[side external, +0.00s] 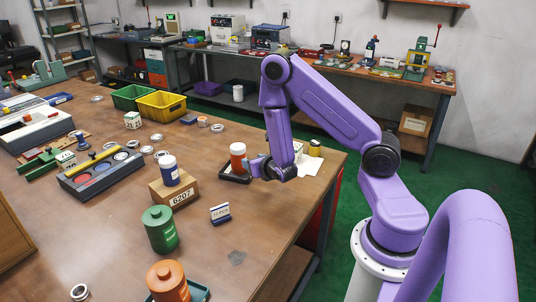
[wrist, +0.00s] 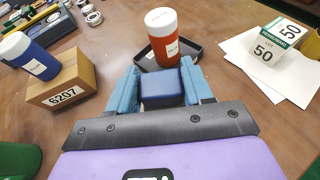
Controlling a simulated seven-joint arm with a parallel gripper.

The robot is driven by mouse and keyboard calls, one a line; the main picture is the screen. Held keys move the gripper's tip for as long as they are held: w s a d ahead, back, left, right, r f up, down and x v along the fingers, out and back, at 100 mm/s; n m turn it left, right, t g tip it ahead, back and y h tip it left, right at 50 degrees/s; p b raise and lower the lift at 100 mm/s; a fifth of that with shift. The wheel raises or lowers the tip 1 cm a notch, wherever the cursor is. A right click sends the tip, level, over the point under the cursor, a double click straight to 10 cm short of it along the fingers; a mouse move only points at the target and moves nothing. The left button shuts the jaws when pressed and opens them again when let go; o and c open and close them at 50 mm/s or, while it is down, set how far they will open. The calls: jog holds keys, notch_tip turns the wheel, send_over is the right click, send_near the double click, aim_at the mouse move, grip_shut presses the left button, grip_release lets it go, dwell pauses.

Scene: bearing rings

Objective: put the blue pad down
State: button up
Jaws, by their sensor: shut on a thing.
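In the wrist view the blue pad (wrist: 162,90) is a dark blue block. It sits between the two light-blue fingers of my gripper (wrist: 160,76), which are shut on it. Just beyond the pad stands a red bottle with a white cap (wrist: 163,38) in a black tray (wrist: 196,52). In the side view my gripper (side external: 258,167) is low over the table's right part, beside the red bottle (side external: 238,158). The pad cannot be made out there. I cannot tell whether the pad's underside touches anything.
A blue bottle (wrist: 28,54) stands by or on a cardboard box marked 6207 (wrist: 62,82). A green jar (side external: 160,230) stands nearer the front. Bare table (side external: 250,215) lies in front of the gripper.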

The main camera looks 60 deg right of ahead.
jog(key=d+r+m+g+h, duration=0.3)
jog(key=d+m+g+h, duration=0.35)
jog(key=d, duration=1.25)
jog(key=shift+m+y, duration=0.35)
jog(key=shift+m, duration=0.1)
jog(key=w+d+f, duration=0.6)
jog(key=w, duration=0.1)
jog(key=w+d+f, duration=0.3)
jog(key=f, duration=0.1)
jog(key=shift+w, duration=0.2)
jog(key=shift+w+f, duration=0.1)
jog(key=shift+f, duration=1.6)
jog(key=shift+f, duration=0.15)
jog(key=o, duration=1.1)
